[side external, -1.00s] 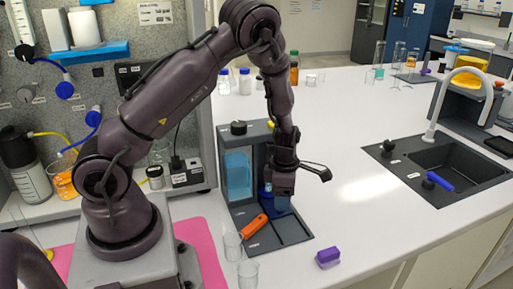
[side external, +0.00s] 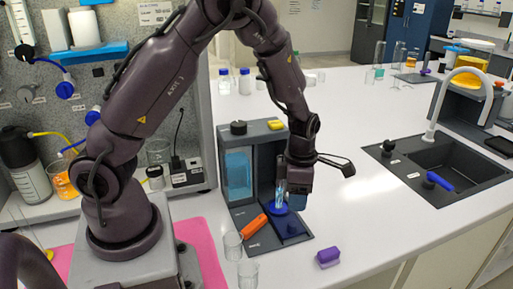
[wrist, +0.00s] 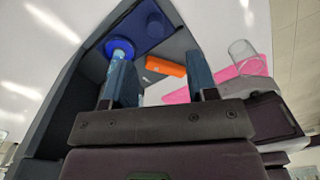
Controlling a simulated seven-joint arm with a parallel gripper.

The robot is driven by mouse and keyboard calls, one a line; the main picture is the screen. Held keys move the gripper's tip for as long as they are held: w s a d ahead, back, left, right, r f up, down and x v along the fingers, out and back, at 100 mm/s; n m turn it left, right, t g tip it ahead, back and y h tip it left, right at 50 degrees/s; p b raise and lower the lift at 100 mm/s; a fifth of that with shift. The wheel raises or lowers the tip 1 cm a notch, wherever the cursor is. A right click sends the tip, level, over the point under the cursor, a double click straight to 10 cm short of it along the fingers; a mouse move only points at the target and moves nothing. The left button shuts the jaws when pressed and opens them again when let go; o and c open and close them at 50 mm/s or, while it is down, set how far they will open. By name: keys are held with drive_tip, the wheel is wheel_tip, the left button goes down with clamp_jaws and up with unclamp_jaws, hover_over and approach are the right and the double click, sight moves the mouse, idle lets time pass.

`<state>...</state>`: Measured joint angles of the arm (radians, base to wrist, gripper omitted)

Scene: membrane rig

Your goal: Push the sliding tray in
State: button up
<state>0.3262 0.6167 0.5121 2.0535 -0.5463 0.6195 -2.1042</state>
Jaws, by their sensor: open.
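The dark blue sliding tray (side external: 291,229) with a round knob sits out on the front of the grey rig's base. A bright blue disc (side external: 277,211) with a clear, light blue cylinder (side external: 280,192) stands at its inner end. In the wrist view the tray (wrist: 137,34) and disc (wrist: 121,45) lie beyond my fingers. My gripper (side external: 296,202) is open, beside the cylinder and above the tray. In the wrist view my gripper (wrist: 160,78) has its fingers apart, with the left finger overlapping the cylinder; whether they touch is unclear.
The grey rig (side external: 265,140) with a light blue tank (side external: 238,174) rises behind the tray. An orange handle (side external: 255,225) lies left of the tray. Two clear beakers (side external: 233,245) stand at the front left. A purple block (side external: 327,257) lies front right. The bench right of it is clear.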

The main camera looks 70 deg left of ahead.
drive_tip(key=s+d+r+m, duration=0.1)
drive_tip(key=s+r+m, duration=0.2)
drive_tip(key=m, duration=0.7)
drive_tip(key=s+d+r+m, duration=0.1)
drive_tip(key=s+r+m, duration=0.3)
drive_tip(key=r+m, duration=0.3)
drive_tip(key=s+d+r+m+t, duration=0.1)
drive_tip(key=s+r+m, duration=0.3)
drive_tip(key=m, duration=0.9)
drive_tip(key=shift+r, duration=0.8)
drive_tip(key=shift+d, duration=0.15)
